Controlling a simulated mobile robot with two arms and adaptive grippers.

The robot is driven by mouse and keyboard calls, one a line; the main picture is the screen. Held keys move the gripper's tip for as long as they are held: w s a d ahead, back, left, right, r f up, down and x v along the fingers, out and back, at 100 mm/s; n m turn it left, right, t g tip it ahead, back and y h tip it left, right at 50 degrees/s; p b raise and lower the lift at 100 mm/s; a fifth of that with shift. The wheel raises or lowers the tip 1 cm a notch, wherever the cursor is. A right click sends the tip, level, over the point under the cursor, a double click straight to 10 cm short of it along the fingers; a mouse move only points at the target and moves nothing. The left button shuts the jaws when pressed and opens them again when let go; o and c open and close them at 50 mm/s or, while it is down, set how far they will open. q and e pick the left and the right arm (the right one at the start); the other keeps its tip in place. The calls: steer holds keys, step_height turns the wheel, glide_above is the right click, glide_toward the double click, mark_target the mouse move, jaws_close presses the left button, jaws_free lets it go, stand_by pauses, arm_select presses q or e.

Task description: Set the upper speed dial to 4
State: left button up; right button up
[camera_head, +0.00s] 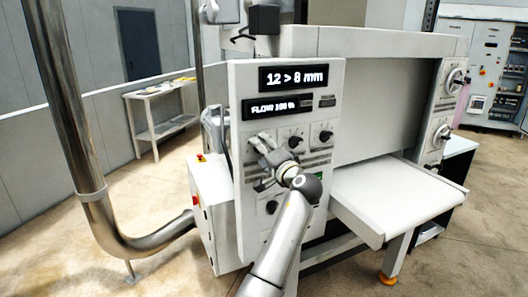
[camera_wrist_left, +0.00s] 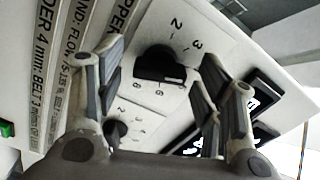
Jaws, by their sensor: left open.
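The white control panel (camera_head: 237,120) stands in front of my left arm in the head view. A black dial (camera_wrist_left: 159,64) with a number scale around it shows in the left wrist view; 2, 3, 6 and 8 are readable. Lettering ending in "PPER" runs beside it. I cannot tell which number its pointer marks. My left gripper (camera_head: 262,164) is open close to the panel, and its fingers (camera_wrist_left: 160,72) appear on either side of the dial in the wrist view, with no visible grip on it. In the head view the gripper and wrist hide part of the panel. My right gripper is not seen.
Other dials (camera_head: 291,138) (camera_head: 322,137) sit on the panel, and a smaller dial (camera_wrist_left: 116,130) shows in the wrist view. Displays read "12 > 8 mm" (camera_head: 294,78) and "FLOW 100 %" (camera_head: 273,108). A white table (camera_head: 385,195) juts out at right; a metal pipe (camera_head: 75,110) stands left.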

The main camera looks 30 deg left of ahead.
arm_select(q)
steer(key=v, duration=1.2)
steer(key=shift+a, duration=0.1)
